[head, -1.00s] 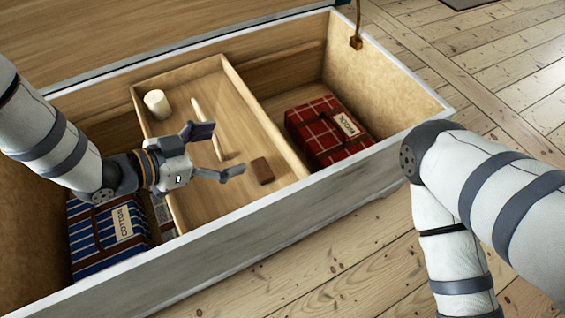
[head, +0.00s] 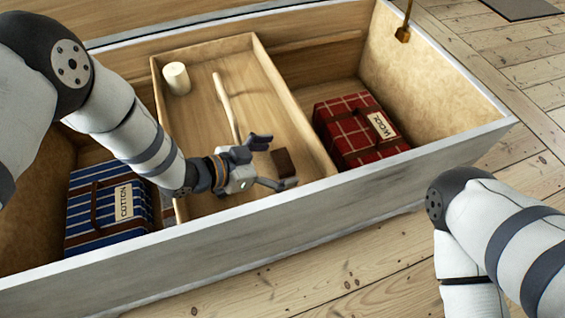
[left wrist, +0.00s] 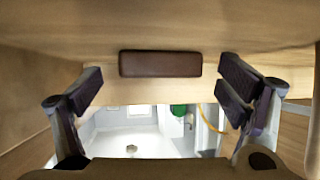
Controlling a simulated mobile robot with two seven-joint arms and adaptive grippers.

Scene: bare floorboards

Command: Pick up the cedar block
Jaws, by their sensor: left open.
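The cedar block is a small reddish-brown block (head: 283,163) in the wooden tray (head: 206,203) inside the chest. It lies near the tray's front right part. My left gripper (head: 268,163) is open, with its fingers pointing at the block and one to each side of its near end. In the left wrist view the block (left wrist: 160,64) appears centred, just beyond the gap between the open fingers (left wrist: 165,86). Nothing is held. My right arm shows at the right, but its gripper is out of view.
A white cylinder (head: 176,78) and a thin pale stick (head: 226,104) lie in the tray. A red plaid bundle marked WOOL (head: 350,138) is to the right, a blue striped COTTON bundle (head: 95,205) to the left. The chest's white front wall (head: 330,198) rises in front.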

